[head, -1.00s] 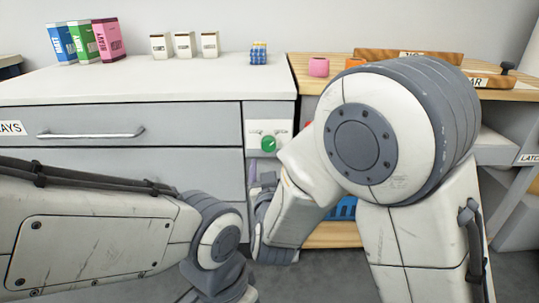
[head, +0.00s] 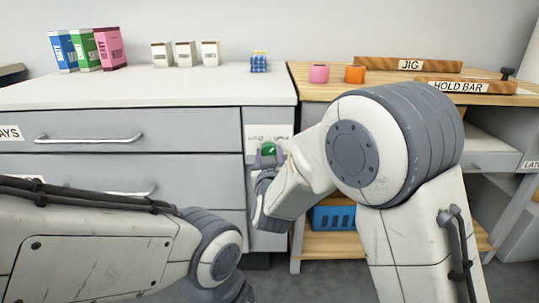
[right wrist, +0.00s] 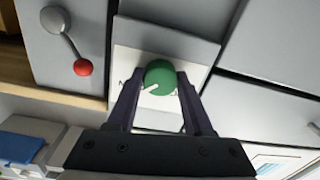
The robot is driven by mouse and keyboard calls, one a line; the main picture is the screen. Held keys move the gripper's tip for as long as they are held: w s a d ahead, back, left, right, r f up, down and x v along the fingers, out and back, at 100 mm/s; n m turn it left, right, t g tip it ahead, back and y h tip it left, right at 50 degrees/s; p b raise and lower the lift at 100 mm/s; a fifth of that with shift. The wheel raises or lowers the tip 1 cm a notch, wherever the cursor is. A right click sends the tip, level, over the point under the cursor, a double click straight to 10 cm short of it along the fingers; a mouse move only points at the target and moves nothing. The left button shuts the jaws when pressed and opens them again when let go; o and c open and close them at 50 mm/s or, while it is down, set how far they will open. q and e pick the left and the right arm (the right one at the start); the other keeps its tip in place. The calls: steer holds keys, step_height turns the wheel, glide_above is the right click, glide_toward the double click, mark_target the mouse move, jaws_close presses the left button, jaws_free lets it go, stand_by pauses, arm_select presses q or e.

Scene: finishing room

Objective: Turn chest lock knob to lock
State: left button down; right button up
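The green lock knob (head: 269,148) sits on a white plate (head: 282,132) on the chest (head: 200,177), whose drawers are closed. In the right wrist view the knob (right wrist: 160,76) has a white pointer mark aimed left and slightly down; the plate's lettering is mostly hidden. My right gripper (head: 268,160) is in front of the plate. In the wrist view its two dark fingers (right wrist: 159,84) are apart, one on each side of the knob, with a narrow gap seeming to show beside it. My left arm crosses the lower left; its gripper is out of view.
A wooden bench (head: 300,92) stands right of the chest, with a jig bar, a hold bar and pink and orange pieces on it. A blue crate (head: 333,217) is on its lower shelf. The wrist view shows a red-ended lever (right wrist: 82,68) near the plate.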

jaws_close()
steer(key=shift+r+n+p, duration=0.2)
steer(key=shift+n+p, duration=0.6)
steer(key=shift+p, duration=0.45)
steer(key=n+p, duration=1)
steer(key=p, duration=0.1)
steer(key=shift+n, duration=0.3)
steer(key=n+p, duration=0.3)
steer(key=shift+n+h, duration=0.3)
steer(key=shift+n, duration=0.1)
steer(key=shift+f+n+p, duration=0.1)
steer(key=shift+n+p, duration=0.65)
steer(key=shift+n, duration=0.05)
steer(key=o, duration=1)
jaws_free()
steer(key=shift+o, duration=0.2)
